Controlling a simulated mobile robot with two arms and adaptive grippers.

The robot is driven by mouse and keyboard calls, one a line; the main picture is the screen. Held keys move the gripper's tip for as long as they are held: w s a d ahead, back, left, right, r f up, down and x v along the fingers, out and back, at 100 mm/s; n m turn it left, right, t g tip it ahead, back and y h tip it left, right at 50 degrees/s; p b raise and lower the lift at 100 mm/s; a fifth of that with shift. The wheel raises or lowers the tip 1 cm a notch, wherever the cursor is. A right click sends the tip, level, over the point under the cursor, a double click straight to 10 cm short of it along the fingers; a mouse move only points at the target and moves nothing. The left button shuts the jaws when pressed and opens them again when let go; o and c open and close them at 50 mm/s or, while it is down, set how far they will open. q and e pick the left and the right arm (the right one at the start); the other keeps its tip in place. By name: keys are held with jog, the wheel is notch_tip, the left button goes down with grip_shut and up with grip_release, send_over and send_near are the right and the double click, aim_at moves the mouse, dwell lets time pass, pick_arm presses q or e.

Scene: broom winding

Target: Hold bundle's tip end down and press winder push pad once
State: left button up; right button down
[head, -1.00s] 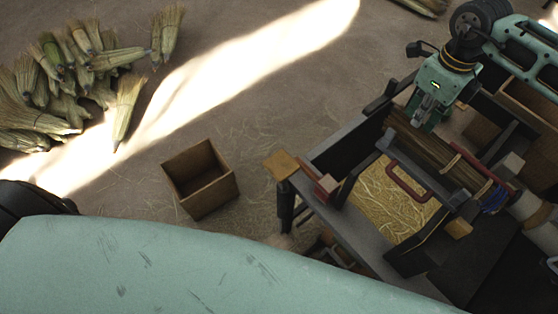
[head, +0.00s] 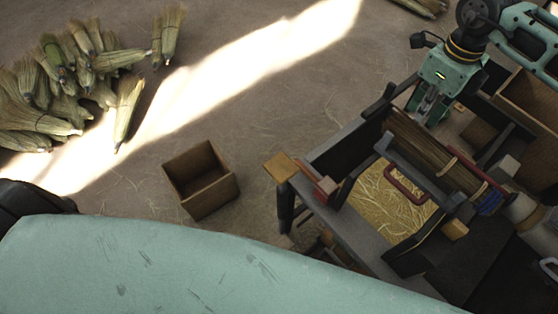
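The long brown straw bundle (head: 434,152) lies slantwise in the dark winder bench (head: 345,240) at the right. A pale tie shows near its lower right end, by a blue winding. My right gripper (head: 428,112) is just beyond the bundle's upper left end, pointing down; contact and finger gap are unclear. A tan pad (head: 281,167) sticks out at the bench's left corner; I cannot be sure it is the push pad. My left gripper is out of view.
Loose straw (head: 385,210) lies in the bench's tray. An empty wooden box (head: 201,180) stands on the floor left of the bench. Several finished broom heads (head: 70,75) are piled at the upper left. The floor between is clear apart from straw bits.

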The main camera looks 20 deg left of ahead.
jog(key=shift+r+p, duration=1.1)
jog(key=shift+r, duration=1.65)
jog(key=shift+r, duration=0.1)
notch_tip(320, 180, up, 12)
